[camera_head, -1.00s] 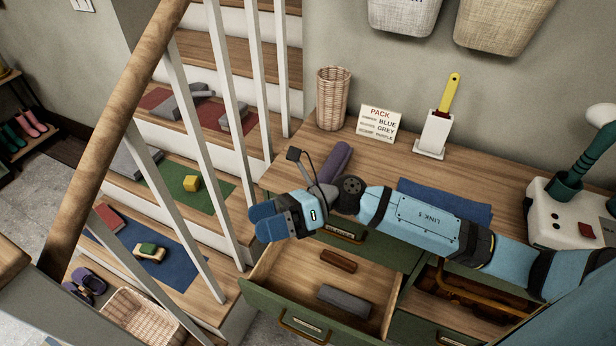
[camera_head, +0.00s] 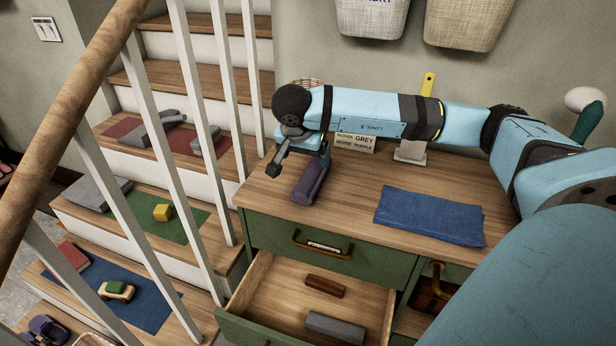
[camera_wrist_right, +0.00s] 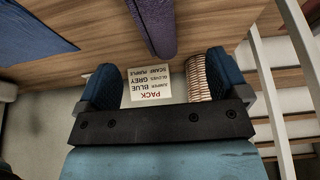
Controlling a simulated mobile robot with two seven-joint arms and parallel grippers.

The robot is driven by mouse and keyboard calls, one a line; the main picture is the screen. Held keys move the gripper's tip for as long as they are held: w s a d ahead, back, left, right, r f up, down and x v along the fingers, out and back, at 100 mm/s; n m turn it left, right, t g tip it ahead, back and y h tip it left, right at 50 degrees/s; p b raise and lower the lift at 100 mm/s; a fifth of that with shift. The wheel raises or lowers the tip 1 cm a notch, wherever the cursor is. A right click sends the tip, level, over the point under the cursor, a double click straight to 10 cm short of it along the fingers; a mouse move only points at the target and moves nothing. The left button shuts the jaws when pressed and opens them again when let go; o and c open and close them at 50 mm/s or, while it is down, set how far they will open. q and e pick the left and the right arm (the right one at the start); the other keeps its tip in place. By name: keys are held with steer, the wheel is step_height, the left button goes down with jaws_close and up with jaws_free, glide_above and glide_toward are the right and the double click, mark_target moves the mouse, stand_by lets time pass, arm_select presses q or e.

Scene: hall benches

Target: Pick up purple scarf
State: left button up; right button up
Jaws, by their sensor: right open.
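The purple scarf (camera_head: 310,182) is a rolled bundle lying on the wooden top of the green drawer bench (camera_head: 345,200), left of the folded blue cloth. The scarf (camera_wrist_right: 151,25) shows there at the top edge, beyond the fingers. I cannot tell the height of the gripper above the bench. My left gripper is not in view.
A folded blue cloth (camera_head: 430,215) lies right of the scarf. A PACK card (camera_head: 356,143), a wicker basket (camera_wrist_right: 196,78) and a yellow-handled tool (camera_head: 428,86) stand behind. An open drawer (camera_head: 262,285) holds brown and grey items. White stair balusters (camera_head: 190,95) rise at left.

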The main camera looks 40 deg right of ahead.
mark_target(311, 172)
steer(key=x, duration=1)
steer(key=shift+d+f+b, duration=0.2)
steer(key=shift+f+b, duration=0.05)
steer(key=shift+b, duration=0.05)
steer(key=c, duration=1)
